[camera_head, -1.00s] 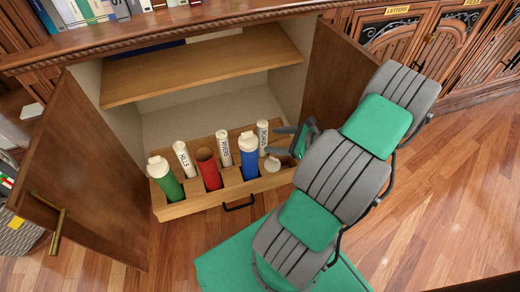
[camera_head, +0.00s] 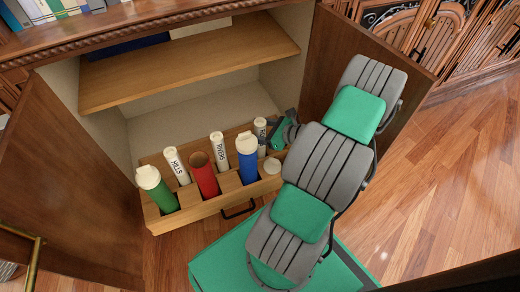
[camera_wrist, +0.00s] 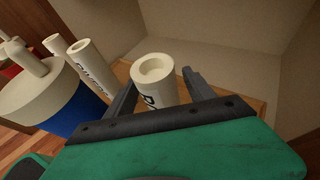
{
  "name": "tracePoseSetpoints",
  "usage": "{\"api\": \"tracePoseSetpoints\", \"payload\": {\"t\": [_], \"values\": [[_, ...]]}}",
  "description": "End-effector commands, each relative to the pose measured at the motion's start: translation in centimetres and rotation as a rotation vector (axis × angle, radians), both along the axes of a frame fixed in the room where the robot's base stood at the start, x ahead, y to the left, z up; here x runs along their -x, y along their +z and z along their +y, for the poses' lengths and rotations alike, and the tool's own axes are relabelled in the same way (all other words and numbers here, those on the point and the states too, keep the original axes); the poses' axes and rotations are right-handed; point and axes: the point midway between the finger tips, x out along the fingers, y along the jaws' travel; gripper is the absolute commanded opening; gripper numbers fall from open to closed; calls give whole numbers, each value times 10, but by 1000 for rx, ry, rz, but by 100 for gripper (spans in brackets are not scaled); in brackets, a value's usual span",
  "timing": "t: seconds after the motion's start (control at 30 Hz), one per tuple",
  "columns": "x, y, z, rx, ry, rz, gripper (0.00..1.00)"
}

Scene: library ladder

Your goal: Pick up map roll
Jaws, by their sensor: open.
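Three cream map rolls stand upright in a wooden drawer rack: one labelled HILLS (camera_head: 176,166), one labelled RIVERS (camera_head: 218,149), and a right-hand roll (camera_head: 260,130) whose label I cannot read. In the wrist view, the right-hand roll (camera_wrist: 156,84) stands between the two fingers, its hollow end facing the camera. My gripper (camera_head: 270,134) is open at this roll; in the wrist view its fingers (camera_wrist: 160,80) lie on either side of it. I cannot tell whether either finger touches it. My gripper partly hides the roll's lower part.
The wooden rack (camera_head: 210,205) also holds a green tube (camera_head: 160,193) and a blue tube (camera_head: 247,165), both white-capped, and an open red tube (camera_head: 205,178). A loose white cap (camera_head: 272,166) lies near the right end. Open cabinet doors (camera_head: 65,180) flank it; a shelf (camera_head: 190,60) is above.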

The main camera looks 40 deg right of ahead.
Motion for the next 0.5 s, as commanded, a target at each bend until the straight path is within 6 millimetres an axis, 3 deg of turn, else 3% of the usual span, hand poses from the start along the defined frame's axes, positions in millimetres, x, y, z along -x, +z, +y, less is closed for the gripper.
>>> {"api": "tracePoseSetpoints", "payload": {"t": [0.1, 0.3, 0.5], "values": [[-10, -6, 4, 0, 0, 0, 63], [-10, -4, 3, 0, -4, 0, 63], [-9, -4, 3, 0, -5, 0, 46]]}}
